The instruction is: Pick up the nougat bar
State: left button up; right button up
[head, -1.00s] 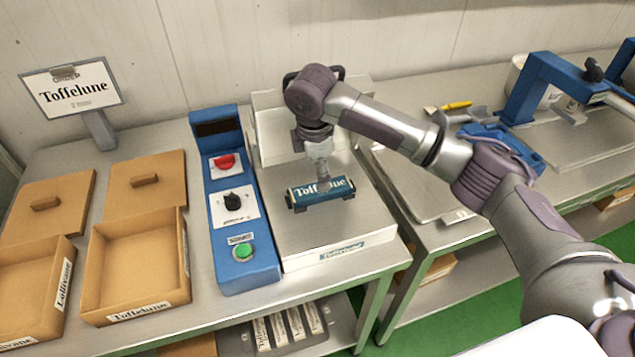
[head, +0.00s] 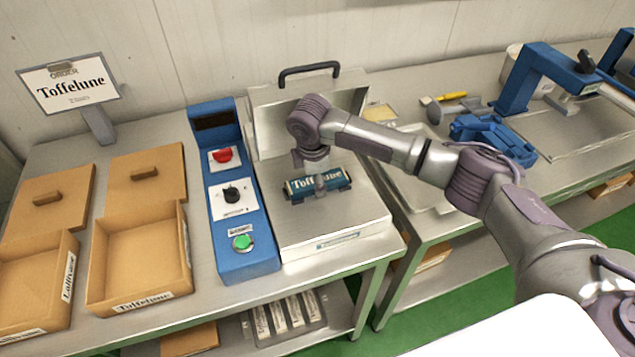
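The nougat bar (head: 302,188) is in a blue wrapper reading "Toffelune". It lies across the flat metal plate of the wrapping machine (head: 330,222), and dark pieces show at both ends. My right gripper (head: 320,184) comes down over the middle of the bar from above, with a grey finger in front of its near side. The far finger is hidden, so I cannot tell whether the gripper has closed on the bar. My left gripper is not in view.
A blue control panel (head: 233,262) stands left of the plate, and the raised lid (head: 264,122) stands behind it. Open boxes (head: 140,262) and two lids (head: 146,190) lie at the left. An order sign (head: 68,84) stands behind. Blue equipment (head: 492,135) is on the right bench.

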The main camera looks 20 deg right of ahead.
jog(key=c, duration=0.8)
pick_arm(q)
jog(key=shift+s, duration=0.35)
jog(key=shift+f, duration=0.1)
